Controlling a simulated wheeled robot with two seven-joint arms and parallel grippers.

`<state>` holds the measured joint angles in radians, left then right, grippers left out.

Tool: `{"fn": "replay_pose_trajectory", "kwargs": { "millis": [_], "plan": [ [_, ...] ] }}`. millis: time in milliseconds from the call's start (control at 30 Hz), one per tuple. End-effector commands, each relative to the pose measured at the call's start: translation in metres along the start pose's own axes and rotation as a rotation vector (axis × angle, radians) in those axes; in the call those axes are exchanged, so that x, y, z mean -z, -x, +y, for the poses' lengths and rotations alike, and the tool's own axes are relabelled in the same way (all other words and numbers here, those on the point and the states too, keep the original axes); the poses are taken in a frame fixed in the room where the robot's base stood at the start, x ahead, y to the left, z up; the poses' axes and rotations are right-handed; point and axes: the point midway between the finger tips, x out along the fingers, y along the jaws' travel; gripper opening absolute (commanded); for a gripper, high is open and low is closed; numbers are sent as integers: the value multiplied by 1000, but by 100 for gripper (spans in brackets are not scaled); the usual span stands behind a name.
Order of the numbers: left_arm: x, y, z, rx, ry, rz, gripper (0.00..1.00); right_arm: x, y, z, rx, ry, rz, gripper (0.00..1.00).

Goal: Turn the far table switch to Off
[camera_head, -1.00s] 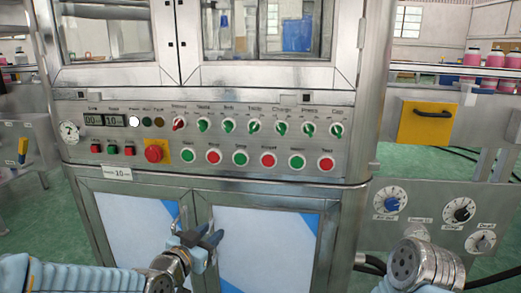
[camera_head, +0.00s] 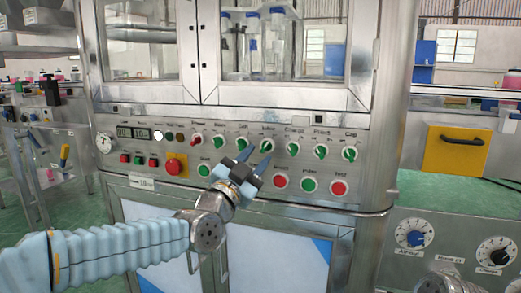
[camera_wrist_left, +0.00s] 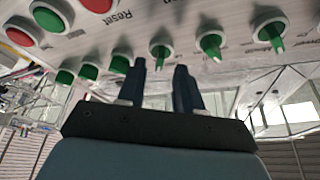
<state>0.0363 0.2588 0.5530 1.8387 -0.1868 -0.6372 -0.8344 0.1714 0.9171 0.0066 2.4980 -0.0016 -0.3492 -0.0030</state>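The control panel (camera_head: 130,145) on the steel cabinet carries a row of rotary switches. The leftmost switch (camera_head: 197,140) is red and the others are green. The labels are too blurred to read surely, so I cannot tell which is the table switch. A green switch (camera_head: 267,146) in the middle of the row is just above my left gripper (camera_head: 255,158). My left gripper is open and empty, its two dark blue fingers pointing up at the panel. In the left wrist view a green switch (camera_wrist_left: 160,52) shows between and beyond the fingertips (camera_wrist_left: 160,69).
Below the switches are red and green push buttons (camera_head: 309,185) and a red emergency stop (camera_head: 174,166) on a yellow plate. My left forearm crosses in front of the lower cabinet doors. A yellow panel with a handle (camera_head: 458,152) and dials (camera_head: 411,234) are at the right.

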Motion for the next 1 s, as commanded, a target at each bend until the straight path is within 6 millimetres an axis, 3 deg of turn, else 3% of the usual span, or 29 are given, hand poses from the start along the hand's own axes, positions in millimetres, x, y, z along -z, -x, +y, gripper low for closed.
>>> {"fn": "replay_pose_trajectory", "kwargs": {
  "millis": [200, 500, 767, 1000],
  "plan": [
    [0, -24, 0, -1, 2, 0, 35, 0, 5, -1, -1, 0, 1, 0],
    [0, -26, 0, 0, 1, 0, 35, 0, 5, -1, -1, 0, 1, 0],
    [0, -26, 0, 0, 1, 0, 0, 0, 5, -1, -1, -1, 1, 0],
    [0, -26, 0, 0, 3, 0, 0, 0, 4, -1, -1, -1, 1, 0]
  ]
}}
